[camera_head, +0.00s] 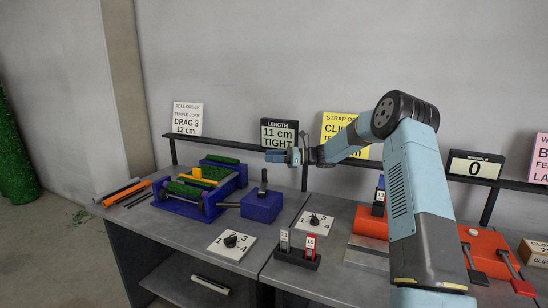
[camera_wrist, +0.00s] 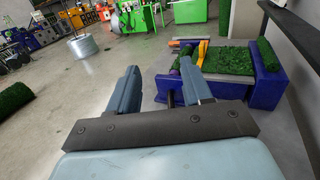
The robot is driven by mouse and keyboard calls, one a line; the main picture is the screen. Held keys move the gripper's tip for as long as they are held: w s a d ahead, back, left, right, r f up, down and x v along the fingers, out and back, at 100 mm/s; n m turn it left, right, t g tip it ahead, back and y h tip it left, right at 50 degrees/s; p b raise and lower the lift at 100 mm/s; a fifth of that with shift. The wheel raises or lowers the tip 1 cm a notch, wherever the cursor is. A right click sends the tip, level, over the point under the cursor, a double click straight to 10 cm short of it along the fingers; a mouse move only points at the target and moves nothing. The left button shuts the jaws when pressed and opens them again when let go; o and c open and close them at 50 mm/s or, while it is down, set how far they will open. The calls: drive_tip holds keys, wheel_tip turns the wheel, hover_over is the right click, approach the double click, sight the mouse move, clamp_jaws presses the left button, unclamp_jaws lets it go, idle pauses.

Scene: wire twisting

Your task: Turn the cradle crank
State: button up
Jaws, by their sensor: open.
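The cradle (camera_head: 185,208) is a blue frame on the left table with green turf-like rolls and an orange-yellow piece across it. In the wrist view the cradle (camera_wrist: 268,88) is at the upper right, its green surface beyond my right finger. A shaft runs from its right side to a blue block (camera_head: 262,208) with a dark upright crank handle (camera_head: 263,182). My gripper (camera_head: 272,156) is open and empty, in the air above and slightly right of the handle, apart from it. Its two fingers (camera_wrist: 160,68) are spread in the wrist view, where the handle cannot be made out clearly.
White dial plates (camera_head: 232,245) (camera_head: 314,222) with black knobs lie nearby. A dark holder (camera_head: 297,259) with tags stands in front. Signs and a dark rail (camera_head: 245,148) run behind the tables. Orange and dark rods (camera_head: 127,191) lie left of the cradle.

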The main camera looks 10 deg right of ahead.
drive_tip(key=shift+s+d+r, duration=0.1)
drive_tip(key=shift+s+r, duration=0.15)
drive_tip(key=shift+s, duration=0.25)
drive_tip(key=shift+s+r, duration=0.2)
drive_tip(key=shift+s, duration=0.3)
drive_tip(key=shift+c, duration=0.2)
